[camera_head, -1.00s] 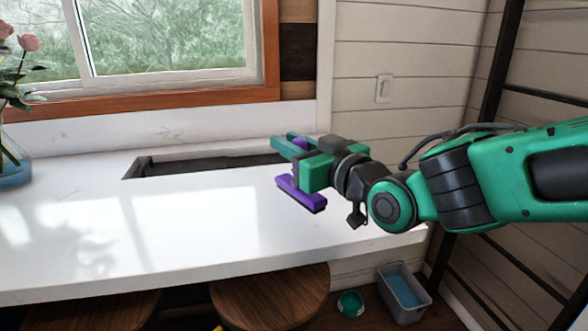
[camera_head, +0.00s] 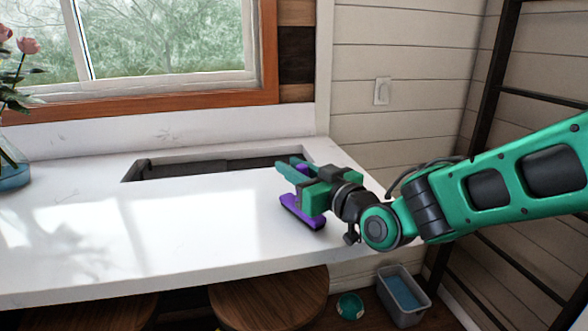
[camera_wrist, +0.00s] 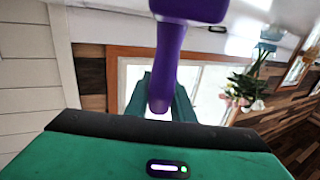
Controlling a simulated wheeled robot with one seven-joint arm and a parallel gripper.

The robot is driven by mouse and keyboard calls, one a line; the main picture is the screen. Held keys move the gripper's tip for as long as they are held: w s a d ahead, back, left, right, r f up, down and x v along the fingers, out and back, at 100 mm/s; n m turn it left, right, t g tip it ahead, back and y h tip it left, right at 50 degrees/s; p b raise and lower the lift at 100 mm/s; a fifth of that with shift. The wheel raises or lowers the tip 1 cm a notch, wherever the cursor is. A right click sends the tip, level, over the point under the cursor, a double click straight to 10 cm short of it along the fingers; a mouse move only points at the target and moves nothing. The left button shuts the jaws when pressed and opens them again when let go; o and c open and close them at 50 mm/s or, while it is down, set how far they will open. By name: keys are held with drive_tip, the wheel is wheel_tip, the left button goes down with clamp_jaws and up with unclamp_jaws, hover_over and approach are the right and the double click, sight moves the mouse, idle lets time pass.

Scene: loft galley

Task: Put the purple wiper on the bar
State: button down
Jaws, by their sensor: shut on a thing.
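The purple wiper (camera_head: 302,213) is in my gripper (camera_head: 290,168), over the right part of the white bar (camera_head: 200,230). Its wide head hangs low on the near side of the gripper, close to the bar top; I cannot tell whether it touches. A bit of its handle shows between the green fingers. In the wrist view the purple handle (camera_wrist: 168,65) runs between the fingers, and the wider head is cut off at the top edge. My gripper is shut on the handle.
A dark rectangular recess (camera_head: 215,165) lies in the bar behind the gripper. A vase of pink flowers (camera_head: 14,160) stands at the far left. Wooden stools (camera_head: 268,300), a grey bin (camera_head: 403,295) and a teal round thing (camera_head: 350,305) are below. The bar's middle is clear.

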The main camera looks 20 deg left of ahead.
drive_tip(key=shift+f, duration=0.1)
drive_tip(key=c, duration=1.5)
unclamp_jaws()
drive_tip(key=shift+c, duration=0.2)
drive_tip(key=v, duration=1.2)
drive_tip(key=shift+d, duration=0.1)
